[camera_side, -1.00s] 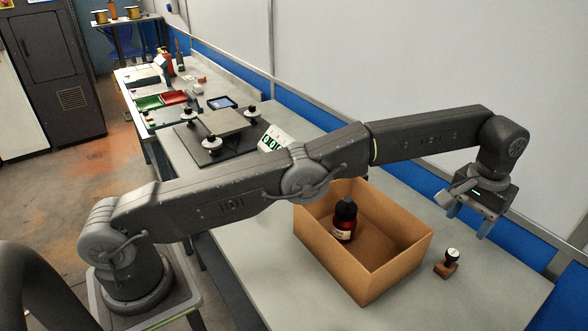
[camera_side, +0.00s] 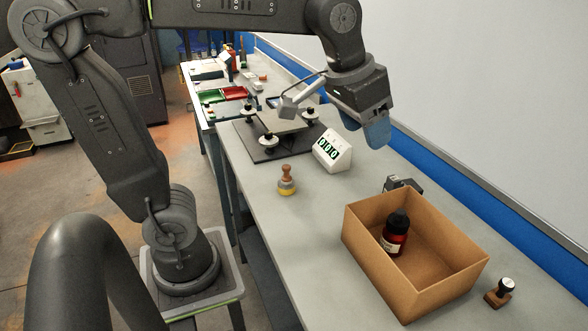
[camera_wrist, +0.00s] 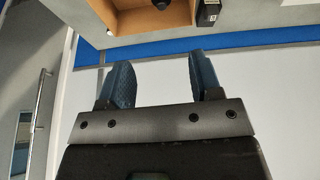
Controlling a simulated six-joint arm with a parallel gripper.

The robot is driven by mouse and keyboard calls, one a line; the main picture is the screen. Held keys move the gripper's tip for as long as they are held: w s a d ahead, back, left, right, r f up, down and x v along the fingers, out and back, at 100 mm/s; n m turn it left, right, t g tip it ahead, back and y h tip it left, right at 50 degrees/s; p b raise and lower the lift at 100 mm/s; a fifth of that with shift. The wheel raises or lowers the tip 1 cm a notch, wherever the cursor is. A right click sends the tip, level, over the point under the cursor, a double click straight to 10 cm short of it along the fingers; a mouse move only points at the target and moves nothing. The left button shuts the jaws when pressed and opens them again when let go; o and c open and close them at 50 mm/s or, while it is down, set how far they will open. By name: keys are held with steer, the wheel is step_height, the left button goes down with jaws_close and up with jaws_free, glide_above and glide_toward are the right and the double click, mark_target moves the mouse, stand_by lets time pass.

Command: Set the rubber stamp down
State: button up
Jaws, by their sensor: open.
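My gripper (camera_side: 377,132) is raised above the bench beyond the white counter display, well apart from both. In the wrist view my gripper (camera_wrist: 158,68) has its two blue fingers spread with nothing between them.
The open cardboard box (camera_side: 370,250) holds a dark red bottle (camera_side: 395,234). A black device (camera_side: 403,184) sits behind it. The white counter display (camera_side: 332,151) and a dark plate fixture (camera_side: 262,150) stand farther back.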

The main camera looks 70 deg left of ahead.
steer(key=s+a+f+t, duration=0.1)
steer(key=s+a+f, duration=0.2)
steer(key=s+f, duration=0.4)
steer(key=s, duration=0.4)
steer(key=shift+f, duration=0.25)
stand_by(0.6)
